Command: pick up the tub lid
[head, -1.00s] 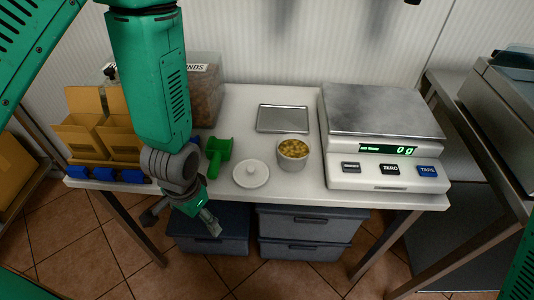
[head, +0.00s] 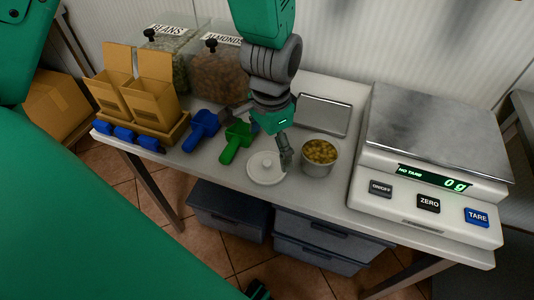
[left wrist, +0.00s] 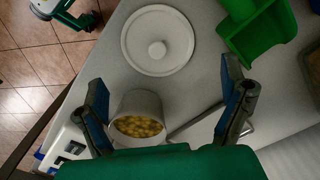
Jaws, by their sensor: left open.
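The tub lid (head: 265,168) is a white round disc with a small knob, lying flat on the white table. In the left wrist view the lid (left wrist: 157,32) lies just beyond my fingertips, knob facing me. My left gripper (head: 285,157) is open and empty, at the lid's right side; contact cannot be told. In the left wrist view its two fingers (left wrist: 163,72) stand wide apart. The tub (head: 319,157), filled with yellowish pieces, stands right of the lid. A small green and dark part at the bottom edge (head: 258,291) may be my right gripper; its jaws are unclear.
A green scoop (head: 236,141) and a blue scoop (head: 201,130) lie left of the lid. A metal tray (head: 322,114) lies behind the tub. The scale (head: 432,150) fills the right side, reading 0 g. Boxes (head: 150,98) and bins (head: 222,75) stand left and behind.

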